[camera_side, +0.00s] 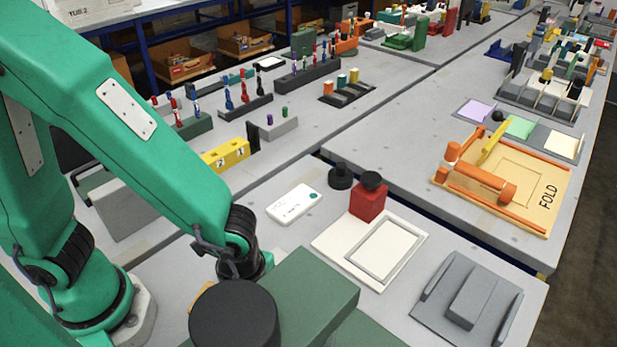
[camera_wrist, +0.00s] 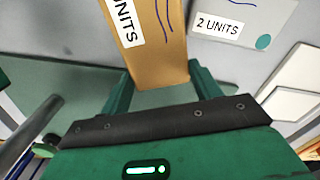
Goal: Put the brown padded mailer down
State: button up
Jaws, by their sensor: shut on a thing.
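The brown padded mailer (camera_wrist: 158,55) is between the two green fingers of my gripper (camera_wrist: 160,78) in the wrist view. My gripper is shut on it. The mailer has a white label ending in "UNITS" and dark wavy lines, and its top runs out of the frame. I cannot tell whether its underside touches anything. In the side view my gripper is hidden behind a dark round block and green box; only a small orange-brown patch shows beside them, and I cannot tell if it is the mailer.
A white packet marked "2 UNITS" (camera_wrist: 228,22) lies beside the mailer; it also shows in the side view (camera_side: 293,204). A white framed plate (camera_side: 335,240) with a red block (camera_side: 368,203) is right of it. A grey fixture (camera_side: 468,300) stands front right. A dark cylinder (camera_side: 235,318) blocks the foreground.

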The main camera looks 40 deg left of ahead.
jog(key=shift+f, duration=2.1)
jog(key=shift+f, duration=0.15)
jog(key=o, duration=1)
jog(key=shift+r, duration=6.15)
